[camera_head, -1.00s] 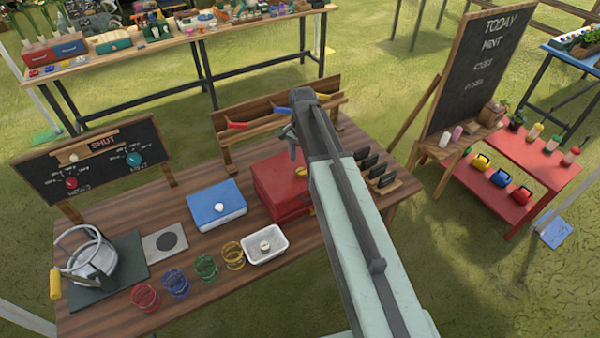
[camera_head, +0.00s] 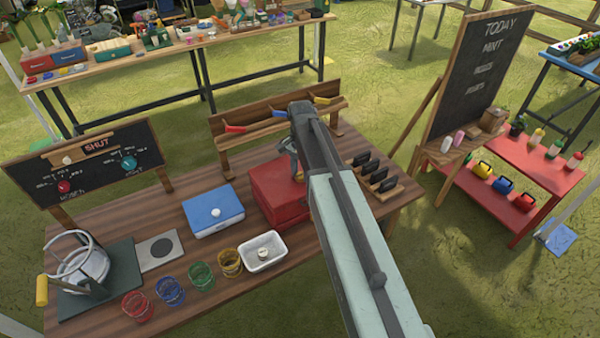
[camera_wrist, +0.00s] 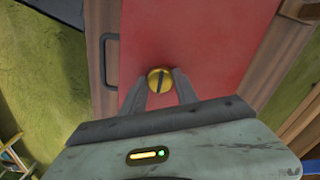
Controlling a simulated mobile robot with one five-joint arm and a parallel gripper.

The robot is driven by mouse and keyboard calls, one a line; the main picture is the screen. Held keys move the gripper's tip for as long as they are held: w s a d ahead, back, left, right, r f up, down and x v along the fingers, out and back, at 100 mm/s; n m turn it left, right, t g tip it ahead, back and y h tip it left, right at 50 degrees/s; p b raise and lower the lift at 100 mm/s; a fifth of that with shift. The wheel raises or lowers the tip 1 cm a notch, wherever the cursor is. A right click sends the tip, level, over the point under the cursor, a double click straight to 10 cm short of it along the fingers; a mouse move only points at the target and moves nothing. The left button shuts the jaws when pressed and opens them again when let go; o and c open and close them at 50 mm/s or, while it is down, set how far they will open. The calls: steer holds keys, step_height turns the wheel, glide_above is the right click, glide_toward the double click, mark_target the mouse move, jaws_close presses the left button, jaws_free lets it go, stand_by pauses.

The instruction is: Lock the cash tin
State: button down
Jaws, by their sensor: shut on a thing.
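The red cash tin (camera_head: 273,190) stands on the wooden bench with its lid down. A round brass lock knob (camera_wrist: 160,80) with a dark slot is on its red face in the wrist view. The slot runs nearly upright in that picture. My gripper (camera_wrist: 162,84) has its two fingers on either side of the knob, shut on it. In the head view my gripper (camera_head: 296,172) reaches down onto the tin, and my arm hides the tin's right part. The knob is hidden there.
A blue box (camera_head: 213,211) with a white knob and a white tray (camera_head: 262,252) stand left of the tin. A wooden rack (camera_head: 275,118) is behind it, and dark stamps (camera_head: 374,170) stand right.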

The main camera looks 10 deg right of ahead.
steer(key=n, duration=1.3)
steer(key=shift+n, duration=2.3)
steer(key=c, duration=0.9)
jaws_free()
